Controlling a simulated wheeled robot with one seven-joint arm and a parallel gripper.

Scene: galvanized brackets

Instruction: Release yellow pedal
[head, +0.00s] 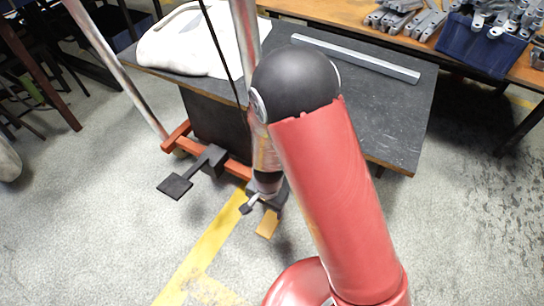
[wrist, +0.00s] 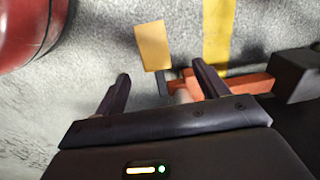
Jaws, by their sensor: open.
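The yellow pedal (head: 267,224) is a flat plate low above the floor, in front of the dark workbench. In the wrist view the yellow pedal (wrist: 153,46) lies beyond the fingertips, with a short dark piece at its near end between the fingers. My gripper (head: 262,203) is low beside the pedal and partly hides its mount. In the wrist view my gripper (wrist: 160,72) has its two dark fingers wide apart. Nothing is seen clamped between them. I cannot tell whether a finger touches the pedal's arm.
A black pedal (head: 175,187) sits to the left on the orange-red floor bar (head: 236,168). The workbench (head: 390,120) carries a long metal bar (head: 355,58) and a white sack (head: 185,45). A blue crate (head: 480,45) holds brackets. Floor right of my arm is clear.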

